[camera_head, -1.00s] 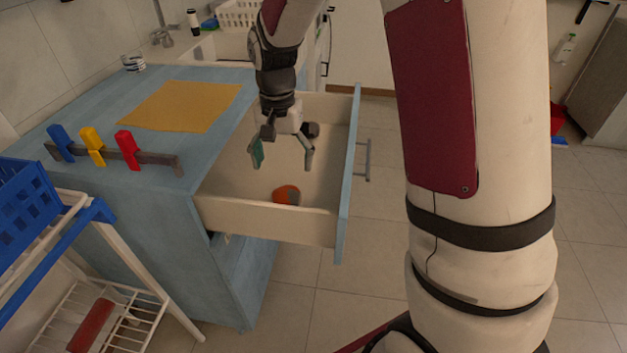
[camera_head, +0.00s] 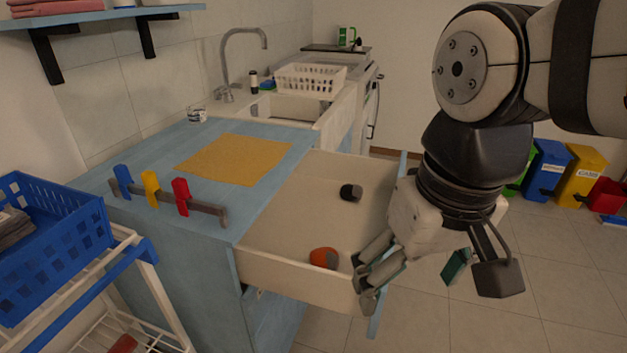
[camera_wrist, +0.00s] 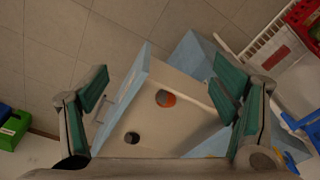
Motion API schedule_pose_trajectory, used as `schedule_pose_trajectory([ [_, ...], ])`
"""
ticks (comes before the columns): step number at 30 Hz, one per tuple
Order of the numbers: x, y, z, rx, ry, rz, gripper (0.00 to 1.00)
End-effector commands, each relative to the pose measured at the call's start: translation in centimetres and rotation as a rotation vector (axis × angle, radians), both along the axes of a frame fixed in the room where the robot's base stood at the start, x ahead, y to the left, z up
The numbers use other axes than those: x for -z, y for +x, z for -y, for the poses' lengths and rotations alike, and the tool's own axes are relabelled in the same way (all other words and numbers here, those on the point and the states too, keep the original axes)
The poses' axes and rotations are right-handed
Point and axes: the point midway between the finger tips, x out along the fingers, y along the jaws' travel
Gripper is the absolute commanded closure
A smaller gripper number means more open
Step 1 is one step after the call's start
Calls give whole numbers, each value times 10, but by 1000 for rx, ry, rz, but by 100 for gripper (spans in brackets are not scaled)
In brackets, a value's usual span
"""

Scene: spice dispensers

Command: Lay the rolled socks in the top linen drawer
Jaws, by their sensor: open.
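The open drawer (camera_head: 290,280) of the blue cabinet is pulled out to the right. Inside it lie an orange-and-grey sock roll (camera_head: 323,258) near the front wall and a black-and-grey sock roll (camera_head: 350,192) farther back. The wrist view also shows the orange roll (camera_wrist: 165,98) and the dark roll (camera_wrist: 131,138) in the drawer, apart from each other. My gripper (camera_head: 415,280) is open and empty, at the drawer's right side and above it. The wrist view shows its spread fingers (camera_wrist: 160,95) with nothing held between them.
A yellow mat (camera_head: 235,160) and a rack with blue, yellow and red pegs (camera_head: 165,200) are on the cabinet top. A blue basket (camera_head: 55,235) stands on a white trolley at left. Coloured bins (camera_head: 560,172) stand at the back right. Floor right of the drawer is clear.

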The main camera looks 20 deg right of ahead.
Motion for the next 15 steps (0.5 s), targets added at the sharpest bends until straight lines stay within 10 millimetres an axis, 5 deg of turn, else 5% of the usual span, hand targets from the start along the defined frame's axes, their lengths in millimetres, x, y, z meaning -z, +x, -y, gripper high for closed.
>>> schedule_pose_trajectory([
  [6, 6, -39, 0, -76, -8, 19, 19],
  [15, 8, -45, 0, -89, -9, 19, 19],
])
